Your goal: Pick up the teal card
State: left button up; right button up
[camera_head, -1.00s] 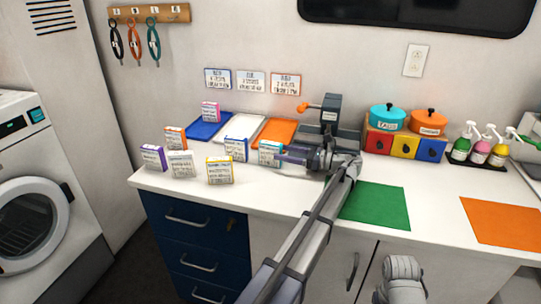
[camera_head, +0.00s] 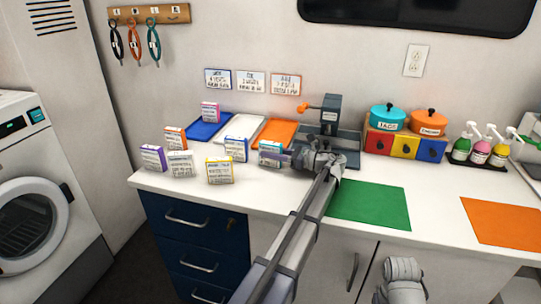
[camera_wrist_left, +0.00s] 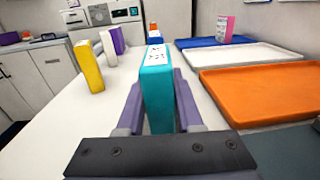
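The teal card (camera_head: 268,146) is a small box standing upright on the white counter, at the right end of a loose group of similar boxes. My left gripper (camera_head: 272,158) reaches it from the right, and its purple fingers cover part of it. In the left wrist view the teal card (camera_wrist_left: 155,88) stands between the two fingers of the left gripper (camera_wrist_left: 158,92). The fingers lie close against both its sides and look shut on it. The card's base is hidden, so I cannot tell whether it is clear of the counter.
A yellow-edged box (camera_head: 219,171), a blue-edged box (camera_head: 236,149) and several others stand left of the card. Blue, white and orange trays (camera_head: 274,133) lie behind. A grey clamp stand (camera_head: 331,122) is at the back right. A green mat (camera_head: 370,204) lies on the right.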

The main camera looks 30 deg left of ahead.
pick_arm(q)
grip_shut()
jog(key=shift+r, duration=0.15)
notch_tip(320, 180, up, 10)
jog(key=p, duration=1)
